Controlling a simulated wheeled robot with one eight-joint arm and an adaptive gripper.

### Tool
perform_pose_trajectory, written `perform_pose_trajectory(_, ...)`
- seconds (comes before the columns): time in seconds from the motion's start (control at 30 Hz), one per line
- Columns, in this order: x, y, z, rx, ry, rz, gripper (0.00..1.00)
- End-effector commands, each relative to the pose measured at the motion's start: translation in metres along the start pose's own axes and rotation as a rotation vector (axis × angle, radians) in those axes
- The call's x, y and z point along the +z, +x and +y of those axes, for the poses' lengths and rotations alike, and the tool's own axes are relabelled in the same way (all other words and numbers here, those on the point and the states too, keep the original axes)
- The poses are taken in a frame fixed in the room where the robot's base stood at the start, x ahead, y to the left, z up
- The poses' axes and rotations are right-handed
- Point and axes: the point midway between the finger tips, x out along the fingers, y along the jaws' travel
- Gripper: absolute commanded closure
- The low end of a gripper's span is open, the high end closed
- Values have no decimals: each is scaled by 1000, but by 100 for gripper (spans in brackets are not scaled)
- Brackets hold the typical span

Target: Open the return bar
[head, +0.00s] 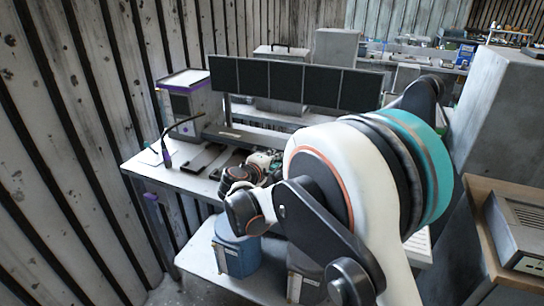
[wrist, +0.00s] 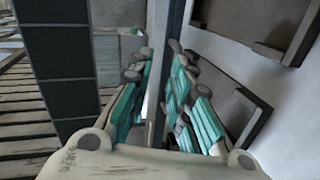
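My gripper (wrist: 160,50) shows in the wrist view with its teal-padded fingers reaching forward and a narrow gap between the tips. It looks open, with nothing seen held. A dark upright strip (wrist: 183,25) stands behind the gap; I cannot tell if the fingers touch it. I cannot tell for sure which part is the return bar. In the head view the gripper is small and partly hidden by my arm, above the workbench (head: 185,181).
A row of dark panels (head: 290,82) runs along the back of the bench. A purple-trimmed box (head: 190,108) and a thin dark stalk (head: 170,140) stand at left. A blue canister (head: 236,250) is on the lower shelf. A corrugated wall closes the left side.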

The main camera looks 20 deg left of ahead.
Motion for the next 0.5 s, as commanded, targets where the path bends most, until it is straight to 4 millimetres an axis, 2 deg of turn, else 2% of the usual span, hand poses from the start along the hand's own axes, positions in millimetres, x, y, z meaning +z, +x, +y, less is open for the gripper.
perform_pose_trajectory(0.03, -18, -10, -18, 19, -38, 16, 81)
perform_pose_trajectory(0.1, -32, -20, -34, 43, -80, 26, 81)
perform_pose_trajectory(0.23, -45, -30, -49, 71, -122, 36, 81)
perform_pose_trajectory(0.37, -47, -25, -52, 76, -130, 36, 81)
perform_pose_trajectory(0.5, -47, -6, -51, 75, -129, 35, 81)
